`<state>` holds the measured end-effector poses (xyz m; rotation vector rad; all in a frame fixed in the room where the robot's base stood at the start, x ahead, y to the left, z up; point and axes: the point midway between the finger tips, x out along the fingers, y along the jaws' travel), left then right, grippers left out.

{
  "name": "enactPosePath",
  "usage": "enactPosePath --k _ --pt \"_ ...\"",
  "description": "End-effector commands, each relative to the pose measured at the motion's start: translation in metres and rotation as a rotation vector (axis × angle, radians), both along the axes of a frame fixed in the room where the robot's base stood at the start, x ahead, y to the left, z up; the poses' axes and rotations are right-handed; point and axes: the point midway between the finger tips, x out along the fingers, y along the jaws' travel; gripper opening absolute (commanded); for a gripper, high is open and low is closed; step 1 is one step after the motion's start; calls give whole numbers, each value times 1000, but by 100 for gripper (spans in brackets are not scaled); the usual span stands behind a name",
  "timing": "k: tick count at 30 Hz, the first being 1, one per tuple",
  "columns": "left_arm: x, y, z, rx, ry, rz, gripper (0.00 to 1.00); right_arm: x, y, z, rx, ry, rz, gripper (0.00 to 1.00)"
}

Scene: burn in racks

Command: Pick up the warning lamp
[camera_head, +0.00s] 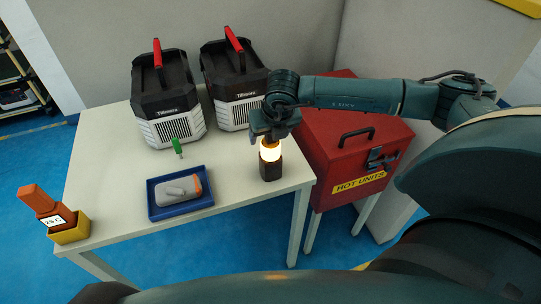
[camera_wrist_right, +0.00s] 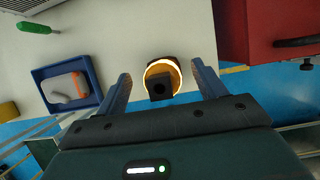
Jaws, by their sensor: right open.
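The warning lamp (camera_head: 270,153) stands upright near the right edge of the white table, with a glowing orange-white dome on a dark base. My right gripper (camera_head: 273,135) is directly above it, pointing down. In the right wrist view the lamp (camera_wrist_right: 162,79) is seen from above, between the two open fingers of the right gripper (camera_wrist_right: 163,88). Clear gaps show on both sides of the lamp there. My left gripper is not in view.
A red box (camera_head: 345,150) labelled HOT UNITS stands close to the right. A blue tray (camera_head: 181,211) with a grey-orange device lies left on the table (camera_head: 110,190). A green-handled tool (camera_head: 177,147), two Tillmora units (camera_head: 168,100) and a yellow holder (camera_head: 70,231) are also there.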

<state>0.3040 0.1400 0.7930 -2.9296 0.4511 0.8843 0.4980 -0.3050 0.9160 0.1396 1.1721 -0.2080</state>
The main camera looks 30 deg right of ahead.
Motion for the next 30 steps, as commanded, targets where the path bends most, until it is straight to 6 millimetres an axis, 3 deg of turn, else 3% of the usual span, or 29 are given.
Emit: enactPosePath --k 4,11,30 --pt "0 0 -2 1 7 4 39 4 -1 -10 0 0 0 70" --pt "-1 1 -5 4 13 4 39 4 -1 -11 0 0 1 68" --pt "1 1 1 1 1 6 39 4 -1 -10 0 0 1 16"
